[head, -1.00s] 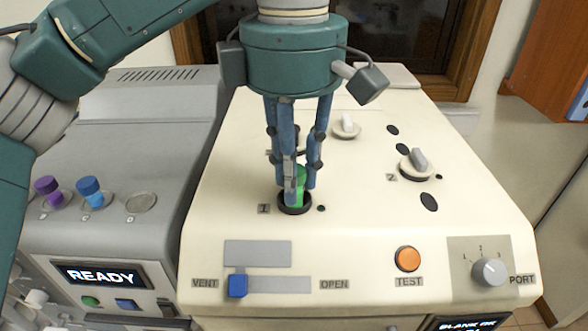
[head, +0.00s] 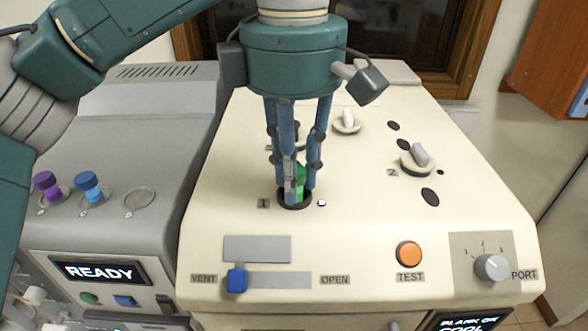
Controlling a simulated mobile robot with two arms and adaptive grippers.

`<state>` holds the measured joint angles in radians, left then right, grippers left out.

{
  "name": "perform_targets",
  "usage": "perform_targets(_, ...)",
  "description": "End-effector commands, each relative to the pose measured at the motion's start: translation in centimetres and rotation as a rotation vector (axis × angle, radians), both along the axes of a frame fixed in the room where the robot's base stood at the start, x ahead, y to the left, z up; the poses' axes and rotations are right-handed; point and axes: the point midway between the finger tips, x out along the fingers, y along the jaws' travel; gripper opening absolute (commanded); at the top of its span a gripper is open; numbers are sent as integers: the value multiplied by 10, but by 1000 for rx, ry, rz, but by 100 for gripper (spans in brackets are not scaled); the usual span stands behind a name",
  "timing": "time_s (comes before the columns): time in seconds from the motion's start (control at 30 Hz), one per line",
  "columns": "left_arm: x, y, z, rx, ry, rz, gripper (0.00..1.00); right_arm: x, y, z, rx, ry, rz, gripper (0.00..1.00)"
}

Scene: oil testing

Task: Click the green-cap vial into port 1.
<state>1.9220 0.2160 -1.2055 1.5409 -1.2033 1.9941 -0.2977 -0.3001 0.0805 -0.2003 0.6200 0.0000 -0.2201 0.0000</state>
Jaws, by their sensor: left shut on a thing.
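The green-cap vial (head: 301,178) sits upright in the black ring of port 1 (head: 293,204), with only its green cap showing between the fingers. My left gripper (head: 294,188) points straight down over port 1 and is shut on the vial's cap. The vial's body is hidden in the port. A small indicator beside port 1 (head: 322,203) shows white. My right gripper is not in view.
The vent slider (head: 237,281) is at the VENT end. An orange TEST button (head: 409,254) and a PORT knob (head: 491,267) are at the front. Purple (head: 46,184) and blue (head: 89,186) caps stand on the grey machine at left.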

Motion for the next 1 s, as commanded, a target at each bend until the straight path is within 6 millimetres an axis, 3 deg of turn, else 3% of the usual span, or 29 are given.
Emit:
perform_targets(0.3, 0, 0, -1, 0, 1, 0, 0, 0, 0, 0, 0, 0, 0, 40)
perform_targets(0.33, 0, 0, -1, 0, 1, 0, 24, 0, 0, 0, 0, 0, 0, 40)
perform_targets(0.43, 0, 0, -1, 0, 1, 0, 44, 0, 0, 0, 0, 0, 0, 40)
perform_targets(0.77, 0, 0, 1, 1, 0, 0, 44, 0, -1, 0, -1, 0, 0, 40)
perform_targets(0.87, 1, 0, 10, 1, -2, 2, 44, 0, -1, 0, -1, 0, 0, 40)
perform_targets(1.0, 0, -1, 35, -1, -5, 3, 44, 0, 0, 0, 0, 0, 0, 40)
